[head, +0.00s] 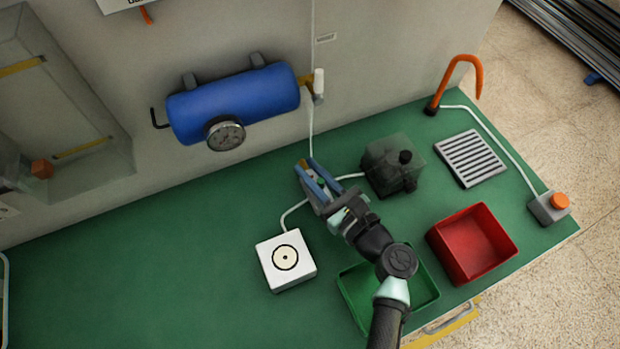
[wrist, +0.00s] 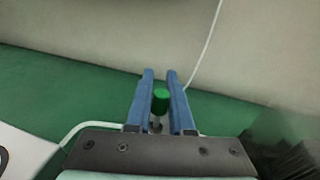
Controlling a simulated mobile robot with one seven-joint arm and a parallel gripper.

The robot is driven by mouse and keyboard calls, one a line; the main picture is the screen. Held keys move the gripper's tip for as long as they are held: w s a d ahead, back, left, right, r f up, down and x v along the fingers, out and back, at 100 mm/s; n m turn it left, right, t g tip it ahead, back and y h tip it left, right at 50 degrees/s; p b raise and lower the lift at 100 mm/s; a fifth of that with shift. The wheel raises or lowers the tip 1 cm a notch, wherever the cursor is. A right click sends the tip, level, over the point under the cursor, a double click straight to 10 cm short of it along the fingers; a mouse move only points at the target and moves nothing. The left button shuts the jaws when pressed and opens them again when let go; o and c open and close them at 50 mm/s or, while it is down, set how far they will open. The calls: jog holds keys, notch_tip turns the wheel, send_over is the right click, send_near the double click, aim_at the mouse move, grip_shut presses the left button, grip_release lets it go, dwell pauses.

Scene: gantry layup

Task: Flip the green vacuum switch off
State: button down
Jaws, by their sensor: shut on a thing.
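The green vacuum switch (wrist: 161,99) shows in the wrist view as a green cap on a thin metal stem. It sits between the two blue fingers of my gripper (wrist: 160,76), which are shut on it. In the head view my gripper (head: 309,169) reaches down over the green bench near the back wall, between the white box and the dark clear-cased unit. The fingers largely hide the switch there. The base of the stem is hidden behind my gripper body, and I cannot tell which position the switch is in.
A white box with a round port (head: 287,275) lies left of my gripper. A dark clear-cased unit (head: 391,165) stands to the right. A green tray (head: 356,306) lies under my arm, beside a red tray (head: 471,244). A blue tank (head: 233,103) hangs on the wall. The bench's left side is clear.

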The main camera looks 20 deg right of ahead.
jog(key=shift+s+r+t+b, duration=0.1)
jog(key=shift+s+t+b, duration=0.05)
jog(key=shift+t+b, duration=0.3)
jog(key=c, duration=0.8)
grip_release()
notch_tip(320, 180, up, 10)
jog(key=shift+p, duration=1.1)
